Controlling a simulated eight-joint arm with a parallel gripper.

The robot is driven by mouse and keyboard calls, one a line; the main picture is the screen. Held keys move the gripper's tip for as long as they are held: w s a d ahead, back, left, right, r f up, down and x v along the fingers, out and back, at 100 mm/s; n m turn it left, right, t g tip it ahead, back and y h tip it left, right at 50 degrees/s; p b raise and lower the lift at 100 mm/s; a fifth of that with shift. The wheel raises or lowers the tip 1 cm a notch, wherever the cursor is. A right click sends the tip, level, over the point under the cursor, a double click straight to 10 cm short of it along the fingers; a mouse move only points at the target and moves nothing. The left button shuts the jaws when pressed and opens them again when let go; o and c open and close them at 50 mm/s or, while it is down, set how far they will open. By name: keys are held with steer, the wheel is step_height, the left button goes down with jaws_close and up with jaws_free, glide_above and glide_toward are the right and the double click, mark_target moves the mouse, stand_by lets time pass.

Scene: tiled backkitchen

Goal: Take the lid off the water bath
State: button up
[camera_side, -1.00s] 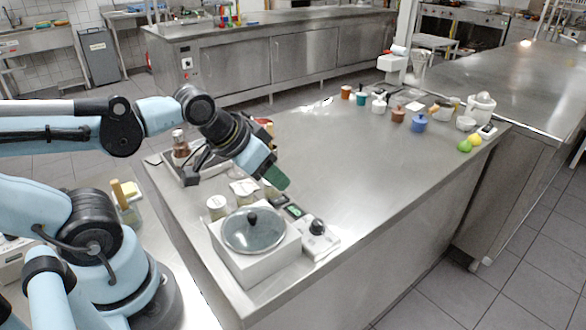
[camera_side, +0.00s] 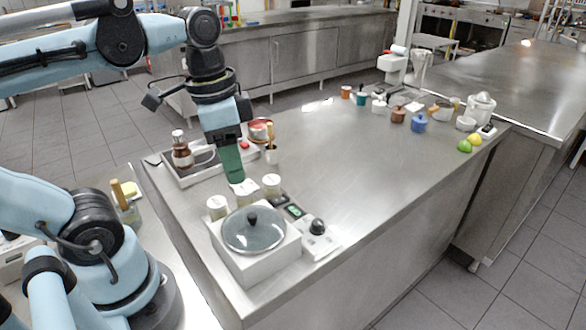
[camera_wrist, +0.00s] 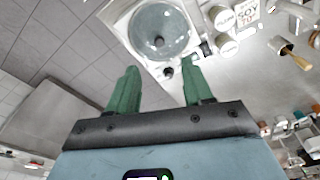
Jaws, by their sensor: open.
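The water bath (camera_side: 262,270) is a white box at the near left end of the steel counter, with a control panel and black knob on its right side. Its round glass lid (camera_side: 268,237) with a black knob sits on top. The lid also shows at the top of the wrist view (camera_wrist: 160,22). My gripper (camera_side: 231,178) has green fingers and points down, above and behind the bath, apart from the lid. In the wrist view my gripper (camera_wrist: 156,75) is open, with nothing between its fingers.
Several white-lidded jars (camera_side: 271,184) stand just behind the bath, close to my gripper. A tray (camera_side: 183,181) with a brown bottle (camera_side: 181,152) is behind left. Cups and fruit (camera_side: 464,146) are at the far right. The counter's middle is clear.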

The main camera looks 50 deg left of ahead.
glide_above(252, 215)
steer(key=s, duration=0.1)
steer(key=f, duration=0.6)
steer(key=shift+a+f, duration=0.1)
steer(key=shift+a, duration=0.3)
steer(key=shift+w+d+f, duration=0.15)
steer(key=shift+w+f, duration=0.05)
steer(key=shift+f, duration=0.65)
steer(key=shift+w+d+f, duration=0.15)
steer(key=shift+w+f, duration=0.05)
steer(key=shift+f, duration=1.55)
steer(key=shift+c, duration=0.3)
jaws_close()
